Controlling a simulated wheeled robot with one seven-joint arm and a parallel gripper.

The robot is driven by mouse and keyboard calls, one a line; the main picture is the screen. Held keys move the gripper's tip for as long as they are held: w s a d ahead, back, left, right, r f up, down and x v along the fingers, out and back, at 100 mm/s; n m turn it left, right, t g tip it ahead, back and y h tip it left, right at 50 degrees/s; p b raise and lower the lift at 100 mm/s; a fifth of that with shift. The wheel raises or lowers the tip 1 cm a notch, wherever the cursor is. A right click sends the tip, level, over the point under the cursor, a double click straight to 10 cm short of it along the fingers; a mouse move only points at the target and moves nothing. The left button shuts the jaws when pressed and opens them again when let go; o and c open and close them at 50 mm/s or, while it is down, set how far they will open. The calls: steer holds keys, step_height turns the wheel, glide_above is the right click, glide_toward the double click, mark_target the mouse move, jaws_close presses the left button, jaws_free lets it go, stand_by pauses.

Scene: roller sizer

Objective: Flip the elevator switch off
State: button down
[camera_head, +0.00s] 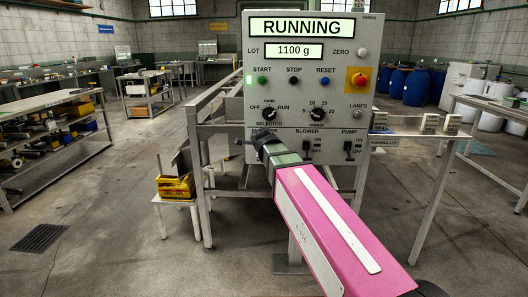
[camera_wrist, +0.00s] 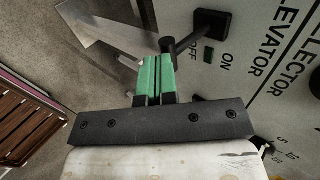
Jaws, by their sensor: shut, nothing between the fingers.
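The elevator switch shows in the wrist view as a black square base (camera_wrist: 212,22) with a black lever (camera_wrist: 186,38) ending in a round knob. ON and OFF are printed beside it, with ELEVATOR further right. My gripper (camera_wrist: 158,62) has its green fingers shut and empty, their tips right at the knob; I cannot tell whether they touch. The lever's set position is unclear. The panel display (camera_head: 301,27) reads RUNNING.
The blower switch (camera_head: 306,148) and pump switch (camera_head: 349,148) are close by on the right. The selector knob (camera_head: 268,113) is just above my gripper. A red emergency button (camera_head: 359,79) is at upper right. A yellow bin (camera_head: 177,187) stands on a low stand at left.

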steer(key=shift+f+t, duration=0.85)
steer(key=shift+t, duration=0.05)
steer(key=shift+r, duration=0.15)
steer(key=shift+r, duration=0.65)
steer(key=v, duration=1)
steer(key=shift+s+r, duration=0.25)
steer(key=shift+f, duration=0.1)
